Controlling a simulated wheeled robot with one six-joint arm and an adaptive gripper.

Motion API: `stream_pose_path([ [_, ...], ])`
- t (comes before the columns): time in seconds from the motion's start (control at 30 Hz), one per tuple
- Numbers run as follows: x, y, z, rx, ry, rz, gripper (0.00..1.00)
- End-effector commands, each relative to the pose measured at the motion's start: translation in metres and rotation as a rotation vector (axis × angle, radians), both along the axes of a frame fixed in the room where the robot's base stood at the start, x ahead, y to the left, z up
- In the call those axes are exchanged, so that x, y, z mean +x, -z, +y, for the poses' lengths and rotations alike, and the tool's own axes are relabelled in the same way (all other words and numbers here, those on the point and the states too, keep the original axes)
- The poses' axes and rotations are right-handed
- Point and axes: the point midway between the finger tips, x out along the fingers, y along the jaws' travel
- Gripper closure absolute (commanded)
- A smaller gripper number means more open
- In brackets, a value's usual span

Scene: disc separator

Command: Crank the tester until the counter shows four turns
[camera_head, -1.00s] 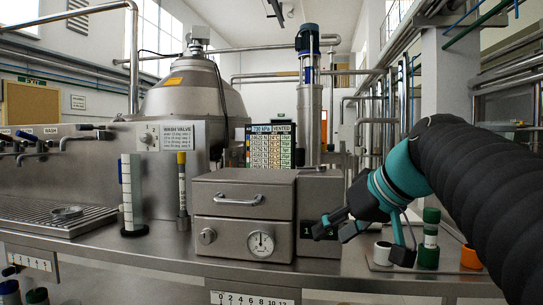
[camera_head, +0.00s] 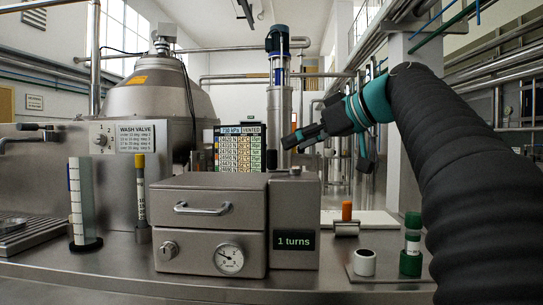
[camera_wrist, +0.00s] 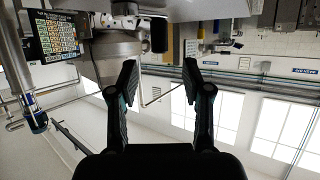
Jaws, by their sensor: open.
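The tester is a steel box (camera_head: 213,215) with a drawer handle, a knob and a round dial, standing on the bench in the head view. The counter (camera_head: 295,241) on its right section reads "1 turns". Right of it, an orange upright grip (camera_head: 346,210) sits on a small steel bar, which looks like the crank; how it joins the tester cannot be made out. My gripper (camera_head: 328,152) is open and empty, above and behind the tester's right side, apart from the orange grip. In the wrist view its fingers (camera_wrist: 160,70) are spread with nothing between them.
A graduated cylinder (camera_head: 82,205) and a yellow-topped tube (camera_head: 140,195) stand left. A data screen (camera_head: 240,148) stands behind the tester. The bench front is clear.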

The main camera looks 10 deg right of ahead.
Motion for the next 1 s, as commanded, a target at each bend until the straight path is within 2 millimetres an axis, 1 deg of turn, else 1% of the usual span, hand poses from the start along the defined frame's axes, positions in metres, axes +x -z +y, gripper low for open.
stream_pose_path([
  [0.03,0.007,0.004,0.007,0.001,-0.004,0.001,0.51],
  [0.2,0.03,0.016,0.023,0.002,-0.002,0.003,0.51],
  [0.4,0.05,0.026,0.037,0.002,0.002,0.001,0.51],
  [0.6,0.059,0.031,0.044,0.001,0.004,0.001,0.51],
  [0.87,0.06,0.032,0.045,0.001,0.004,0.001,0.51],
  [0.9,0.06,0.032,0.045,0.001,0.004,0.001,0.53],
  [0.97,0.06,0.032,0.044,0.001,0.004,0.001,0.68],
  [1.0,0.06,0.032,0.044,0.001,0.004,0.001,0.78],
])
